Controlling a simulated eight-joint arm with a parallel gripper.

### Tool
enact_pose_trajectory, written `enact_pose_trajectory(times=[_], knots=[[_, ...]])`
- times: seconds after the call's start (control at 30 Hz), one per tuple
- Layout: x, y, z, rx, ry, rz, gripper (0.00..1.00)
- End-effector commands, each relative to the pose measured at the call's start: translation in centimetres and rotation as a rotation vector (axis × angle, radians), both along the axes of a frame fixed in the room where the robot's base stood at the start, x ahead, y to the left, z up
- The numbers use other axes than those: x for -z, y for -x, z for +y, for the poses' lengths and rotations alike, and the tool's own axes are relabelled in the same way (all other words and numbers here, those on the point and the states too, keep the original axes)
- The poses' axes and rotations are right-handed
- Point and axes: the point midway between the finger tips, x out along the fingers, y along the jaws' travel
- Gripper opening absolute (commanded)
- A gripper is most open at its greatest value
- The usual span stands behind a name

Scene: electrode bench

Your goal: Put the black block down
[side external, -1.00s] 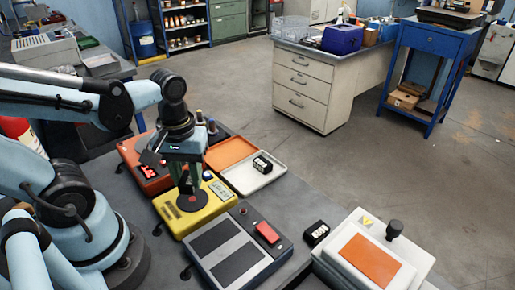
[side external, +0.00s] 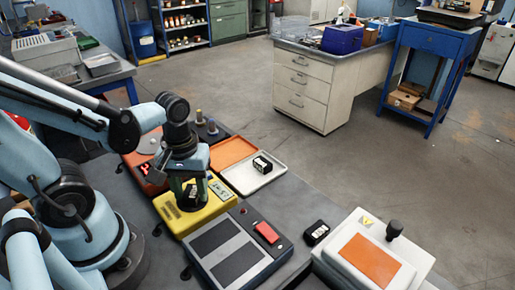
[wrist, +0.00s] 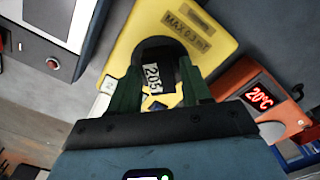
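The black block (side external: 193,194), with white lettering on its face, sits at the round black plate of the yellow scale (side external: 170,216). My gripper (side external: 191,190) points down over the scale, with its green fingers on either side of the block. In the wrist view the block (wrist: 158,78) lies between the fingertips (wrist: 160,75) over the dark plate of the scale (wrist: 130,33). The fingers look spread, with narrow dark gaps beside the block. Its underside is hidden, so contact with the plate is hard to see.
A white tray (side external: 281,179) holds another black block (side external: 262,165). A further black block (side external: 316,232) lies between the grey device (side external: 205,262) and the white device (side external: 345,270). An orange hotplate (side external: 137,163) stands behind the scale, next to an orange tray (side external: 232,152).

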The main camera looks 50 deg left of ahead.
Motion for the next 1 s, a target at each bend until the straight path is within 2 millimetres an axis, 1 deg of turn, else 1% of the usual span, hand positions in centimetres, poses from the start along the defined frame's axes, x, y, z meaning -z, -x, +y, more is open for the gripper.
enact_pose_trajectory(times=[0.33,0.47,0.67,1.0], knots=[[0.0,0.0,0.0,0.0,0.0,0.0,0.57],[-0.4,0.0,0.0,0.0,0.0,0.0,0.57],[-1.9,0.0,0.0,0.0,0.0,0.0,0.57],[-5.5,0.0,0.0,0.0,0.0,0.0,0.57]])
